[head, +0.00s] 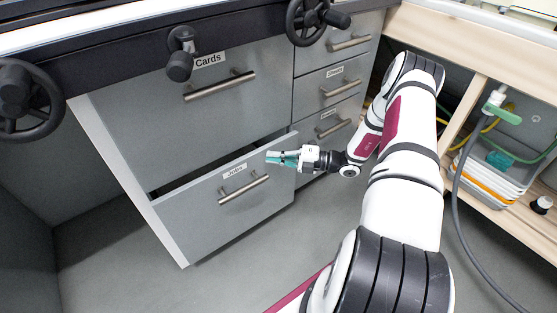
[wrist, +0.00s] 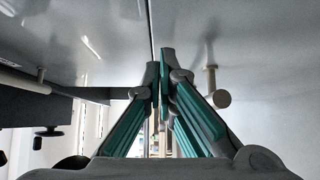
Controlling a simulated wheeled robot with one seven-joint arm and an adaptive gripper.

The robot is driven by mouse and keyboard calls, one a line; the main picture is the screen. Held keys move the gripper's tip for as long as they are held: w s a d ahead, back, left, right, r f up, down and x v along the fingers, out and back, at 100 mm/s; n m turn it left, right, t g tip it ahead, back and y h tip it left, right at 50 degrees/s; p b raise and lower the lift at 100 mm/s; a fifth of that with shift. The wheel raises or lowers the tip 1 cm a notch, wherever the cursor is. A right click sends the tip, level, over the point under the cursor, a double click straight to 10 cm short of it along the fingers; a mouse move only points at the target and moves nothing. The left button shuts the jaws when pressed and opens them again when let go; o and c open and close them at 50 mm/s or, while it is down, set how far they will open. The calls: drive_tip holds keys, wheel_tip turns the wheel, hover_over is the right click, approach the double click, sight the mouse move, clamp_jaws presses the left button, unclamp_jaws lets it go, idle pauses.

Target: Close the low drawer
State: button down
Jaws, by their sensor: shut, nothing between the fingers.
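The low drawer (head: 200,217) is a grey front with a bar handle (head: 244,189) and a small label. It stands partly out, with a dark gap along its top edge. My gripper (head: 272,157) is at the upper right of this drawer front, to the right of and above the handle. Its teal-padded fingers are together and empty. In the wrist view the fingertips (wrist: 161,58) meet beside a grey front (wrist: 250,40) with a handle (wrist: 216,88), apparently the low drawer. I cannot tell whether the fingertips touch it.
The "Cards" drawer (head: 140,107) above looks shut. Smaller drawers (head: 310,95) stand to its right. Black handwheels (head: 28,100) and a knob (head: 180,65) jut from the bench edge. A wooden shelf with trays (head: 492,175) and a hanging cable (head: 460,215) is at right. Floor in front is clear.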

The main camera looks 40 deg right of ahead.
drive_tip(key=shift+w, duration=0.15)
drive_tip(key=w, duration=0.4)
drive_tip(key=shift+w+b, duration=0.1)
drive_tip(key=shift+b, duration=0.2)
drive_tip(key=shift+a, duration=0.1)
drive_tip(key=shift+s+p, duration=0.3)
drive_tip(key=shift+s, duration=0.2)
drive_tip(key=s+p, duration=0.1)
drive_tip(key=s, duration=0.2)
drive_tip(key=shift+r, duration=0.15)
drive_tip(key=p, duration=0.2)
approach(267, 150)
drive_tip(key=s, duration=0.3)
drive_tip(key=shift+s+d, duration=0.2)
drive_tip(key=shift+d, duration=0.1)
